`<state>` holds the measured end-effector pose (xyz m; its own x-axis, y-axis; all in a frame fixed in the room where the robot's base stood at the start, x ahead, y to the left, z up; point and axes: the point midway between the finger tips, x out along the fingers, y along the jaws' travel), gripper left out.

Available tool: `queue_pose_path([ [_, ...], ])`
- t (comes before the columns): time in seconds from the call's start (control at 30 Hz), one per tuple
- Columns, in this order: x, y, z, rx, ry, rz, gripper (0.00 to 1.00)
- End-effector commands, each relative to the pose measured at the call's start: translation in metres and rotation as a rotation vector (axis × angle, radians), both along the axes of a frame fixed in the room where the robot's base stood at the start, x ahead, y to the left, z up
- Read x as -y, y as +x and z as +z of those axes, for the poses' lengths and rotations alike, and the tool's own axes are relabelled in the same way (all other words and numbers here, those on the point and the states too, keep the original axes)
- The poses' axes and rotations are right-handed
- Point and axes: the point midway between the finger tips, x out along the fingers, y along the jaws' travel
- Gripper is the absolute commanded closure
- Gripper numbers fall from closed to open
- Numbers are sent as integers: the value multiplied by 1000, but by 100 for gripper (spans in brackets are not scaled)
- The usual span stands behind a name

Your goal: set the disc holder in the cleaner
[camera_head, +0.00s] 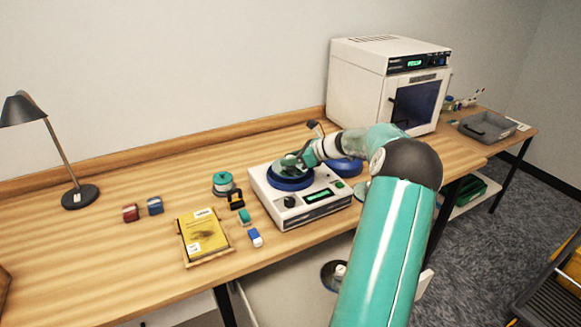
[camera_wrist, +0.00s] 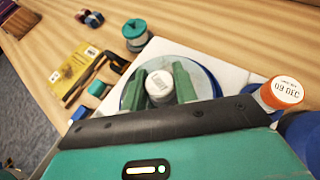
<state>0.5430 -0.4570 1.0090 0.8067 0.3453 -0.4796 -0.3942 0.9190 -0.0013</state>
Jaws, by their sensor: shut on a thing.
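My gripper (camera_wrist: 160,84) is shut on a white-topped knob (camera_wrist: 160,88) with a printed label, its two green fingers on either side. I take the knob to be the disc holder's handle. A wide pale disc with a blue rim (camera_wrist: 205,82) shows below the fingers. In the head view my gripper (camera_head: 291,164) is low over the left blue round seat (camera_head: 288,184) of a white machine (camera_head: 318,212) with a green display, apparently the cleaner. The fingers and wrist hide much of the holder, so I cannot tell whether it rests in the seat.
A second blue round part (camera_head: 346,168) is at the machine's right. A teal-topped spool (camera_head: 222,183), small blocks (camera_head: 255,238) and a yellow booklet (camera_head: 204,235) lie left. A white oven-like box (camera_head: 360,85) stands behind.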

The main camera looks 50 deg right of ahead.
Motion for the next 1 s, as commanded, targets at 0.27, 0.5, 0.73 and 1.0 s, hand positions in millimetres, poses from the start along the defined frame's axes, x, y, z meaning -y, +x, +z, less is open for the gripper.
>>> queue_pose_path([
  [0.27,-1,0,-30,1,0,1,94],
  [0.5,-1,0,-31,1,1,1,94],
  [0.73,0,0,-33,0,0,1,49],
  [1.0,0,0,-32,1,0,0,49],
])
